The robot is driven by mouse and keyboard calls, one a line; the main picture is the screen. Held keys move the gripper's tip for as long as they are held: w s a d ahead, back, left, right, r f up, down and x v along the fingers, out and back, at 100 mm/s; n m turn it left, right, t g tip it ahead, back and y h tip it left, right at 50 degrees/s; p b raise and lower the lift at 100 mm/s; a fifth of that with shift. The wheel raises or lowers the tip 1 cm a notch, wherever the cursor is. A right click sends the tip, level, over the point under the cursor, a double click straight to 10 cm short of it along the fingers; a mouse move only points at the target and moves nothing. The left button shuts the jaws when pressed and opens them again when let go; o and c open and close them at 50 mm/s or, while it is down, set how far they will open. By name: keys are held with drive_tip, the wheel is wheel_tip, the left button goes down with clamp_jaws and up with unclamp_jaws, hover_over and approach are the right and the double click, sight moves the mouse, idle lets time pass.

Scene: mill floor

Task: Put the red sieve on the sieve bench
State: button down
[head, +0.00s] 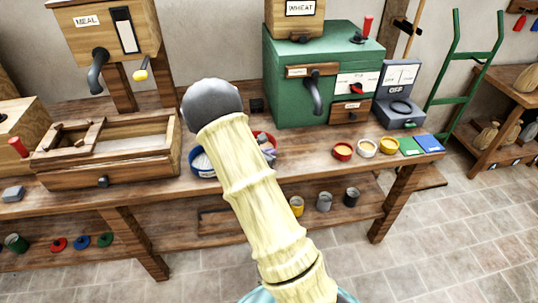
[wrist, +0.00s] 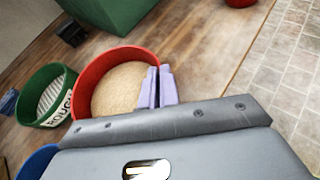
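The red sieve (wrist: 108,86), round with a pale tan inside, stands on the wooden bench top in the wrist view. In the head view only its red rim (head: 265,135) shows, mostly hidden behind my arm. My gripper (wrist: 159,86) is at the sieve's right edge, its two pale purple fingers close together with the red wall seemingly between them. My gripper also shows in the head view (head: 268,154). The long wooden bench (head: 310,160) carries the sieves; no label tells which bench is the sieve bench.
A green sieve marked ROUGH (wrist: 46,94) and a blue one (wrist: 38,160) stand close left of the red sieve. A green mill (head: 290,80) stands behind. Small bowls (head: 366,147) and a scale (head: 398,95) are at right, a wooden box (head: 110,150) at left. Another bench (head: 510,95) is far right.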

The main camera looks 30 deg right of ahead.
drive_tip(key=shift+f, duration=0.45)
drive_tip(key=shift+f, duration=0.15)
drive_tip(key=c, duration=1.6)
unclamp_jaws()
drive_tip(key=shift+c, duration=0.2)
drive_tip(key=v, duration=1.2)
